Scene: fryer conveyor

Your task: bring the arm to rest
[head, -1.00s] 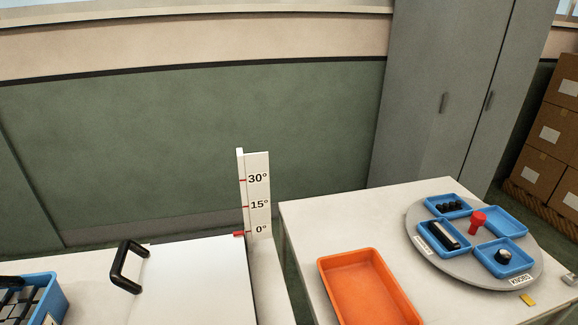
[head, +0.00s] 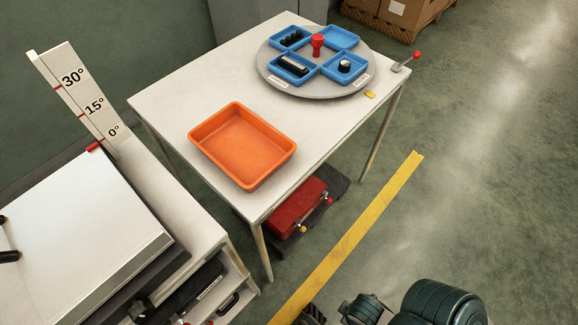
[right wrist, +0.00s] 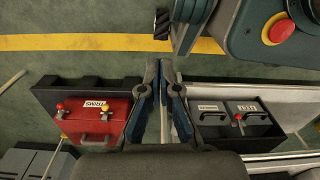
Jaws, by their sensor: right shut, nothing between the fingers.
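My right gripper (right wrist: 160,72) shows in the middle of the right wrist view. Its two dark fingers are shut, with nothing between them, and it hangs over the floor side of the workstation. In the head view, dark green rounded links of my arm show at the bottom right edge, above the floor, apart from the table. Whether the dark piece at the bottom edge beside them is my gripper's fingers is hard to tell. My left gripper is in neither current view.
A white table (head: 175,75) holds an orange tray (head: 196,139) and a grey turntable (head: 318,90) with blue trays. A red case (head: 297,205) lies beneath it. A white lid (head: 75,250) and angle gauge (head: 85,95) stand left. Floor beyond the yellow line (head: 350,237) is open.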

